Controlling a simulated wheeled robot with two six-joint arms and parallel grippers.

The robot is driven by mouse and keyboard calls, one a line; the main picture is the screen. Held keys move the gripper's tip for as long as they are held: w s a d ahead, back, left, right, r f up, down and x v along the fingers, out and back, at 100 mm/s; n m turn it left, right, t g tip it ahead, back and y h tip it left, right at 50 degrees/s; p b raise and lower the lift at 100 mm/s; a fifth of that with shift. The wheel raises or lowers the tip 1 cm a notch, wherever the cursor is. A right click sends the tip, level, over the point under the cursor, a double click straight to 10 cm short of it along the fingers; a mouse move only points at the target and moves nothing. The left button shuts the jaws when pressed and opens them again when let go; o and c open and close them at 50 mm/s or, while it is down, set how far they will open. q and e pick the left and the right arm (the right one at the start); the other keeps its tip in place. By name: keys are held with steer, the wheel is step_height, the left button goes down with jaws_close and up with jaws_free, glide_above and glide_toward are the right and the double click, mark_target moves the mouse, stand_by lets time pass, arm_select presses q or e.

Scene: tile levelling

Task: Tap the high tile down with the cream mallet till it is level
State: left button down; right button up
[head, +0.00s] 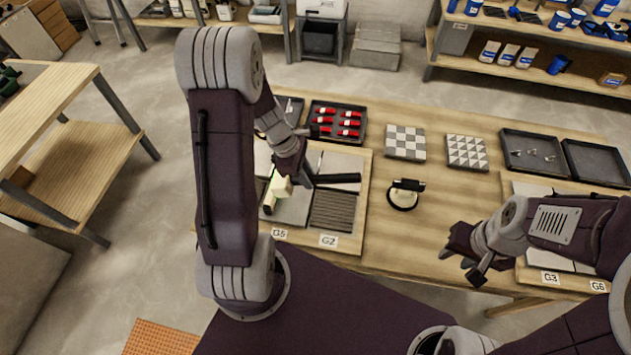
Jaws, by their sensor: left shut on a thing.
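The cream mallet (281,188) is in my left gripper (300,181), its cream head over the left part of the near-left tile board (350,243). A black handle (338,178) extends to the right from the gripper. Under and beside the mallet head lies a smooth grey tile (291,213), partly hidden. A ribbed dark tile (332,212) lies to its right, and a pale tile (343,162) lies behind. I cannot tell which tile stands high, or whether the head touches one. My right gripper (461,268) is empty and open at the table's front edge.
A tray of red-handled tools (338,108) stands behind the board. A round suction lifter (403,198) and two patterned tiles (405,143) (467,152) lie mid-table. Dark trays (533,137) stand at the back right. A second board (520,190) is partly behind my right arm.

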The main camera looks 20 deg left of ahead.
arm_select(q)
steer(key=shift+f, duration=0.1)
steer(key=shift+a+f+b, duration=0.1)
steer(key=shift+f+b, duration=0.15)
steer(key=shift+b, duration=0.1)
step_height(320, 180, down, 8)
steer(key=b, duration=0.7)
steer(key=shift+r+b, duration=0.2)
steer(key=shift+b, duration=0.1)
steer(key=shift+s+a+f+b, duration=0.1)
steer(key=shift+a+f+b, duration=0.05)
steer(key=shift+f+b, duration=0.15)
step_height(320, 180, up, 5)
steer(key=p, duration=0.5)
steer(key=shift+r, duration=0.15)
step_height(320, 180, down, 7)
steer(key=b, duration=0.5)
steer(key=shift+r, duration=0.2)
step_height(320, 180, up, 7)
steer(key=p, duration=0.6)
steer(key=shift+f, duration=0.45)
